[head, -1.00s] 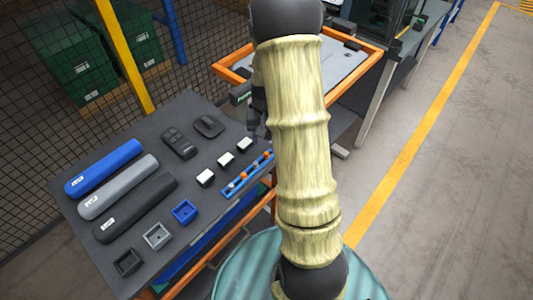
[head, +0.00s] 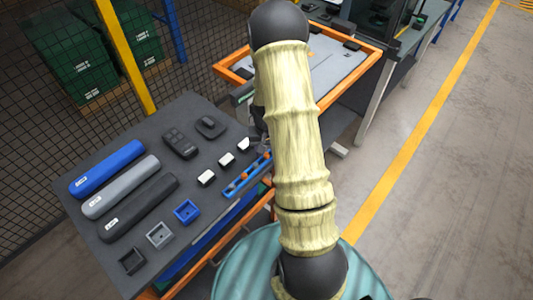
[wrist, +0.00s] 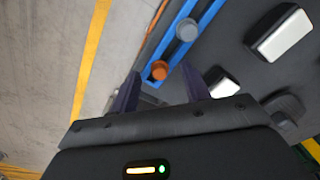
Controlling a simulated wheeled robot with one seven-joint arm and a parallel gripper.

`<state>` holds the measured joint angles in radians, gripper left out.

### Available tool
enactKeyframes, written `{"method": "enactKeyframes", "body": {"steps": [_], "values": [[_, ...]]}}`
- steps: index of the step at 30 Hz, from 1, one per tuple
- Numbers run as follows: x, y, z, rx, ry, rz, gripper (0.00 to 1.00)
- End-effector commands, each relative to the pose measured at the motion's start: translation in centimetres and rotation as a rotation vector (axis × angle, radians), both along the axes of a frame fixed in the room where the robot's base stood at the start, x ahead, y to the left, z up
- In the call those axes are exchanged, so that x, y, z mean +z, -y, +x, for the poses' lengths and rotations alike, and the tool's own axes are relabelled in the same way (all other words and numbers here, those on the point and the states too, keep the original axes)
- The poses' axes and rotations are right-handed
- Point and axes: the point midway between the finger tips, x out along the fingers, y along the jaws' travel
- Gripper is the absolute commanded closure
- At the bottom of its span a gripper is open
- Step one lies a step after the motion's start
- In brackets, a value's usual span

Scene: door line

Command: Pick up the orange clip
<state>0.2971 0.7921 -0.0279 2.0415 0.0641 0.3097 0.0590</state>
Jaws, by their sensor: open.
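In the wrist view the orange clip (wrist: 159,70) sits in the near end of the blue rail (wrist: 176,50), with a grey clip (wrist: 187,29) farther along. My gripper (wrist: 160,86) is open and empty. Its fingertips appear on either side of the orange clip in the picture; I cannot tell how far above it they are. In the head view the blue rail (head: 246,176) lies along the right edge of the dark table and holds small orange and grey pieces. My arm hides most of the gripper and the rail's far end there.
White-topped blocks (head: 206,178) stand in a row beside the rail, close to my gripper. The dark table (head: 150,145) also holds long blue, grey and black cases, small square holders and dark devices. An orange-framed tray table (head: 345,92) stands behind my arm.

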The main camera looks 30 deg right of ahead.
Motion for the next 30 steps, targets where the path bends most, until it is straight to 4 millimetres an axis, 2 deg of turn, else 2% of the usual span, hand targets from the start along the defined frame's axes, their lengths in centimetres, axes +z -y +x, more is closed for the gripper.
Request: {"method": "enactKeyframes", "body": {"steps": [18,25,30], "values": [[-0.45,0.00,0.02,0.000,0.001,0.000,0.53],[-0.45,0.01,0.02,0.000,0.001,0.000,0.99],[-0.44,0.01,0.02,0.000,0.001,0.000,1.00]]}}
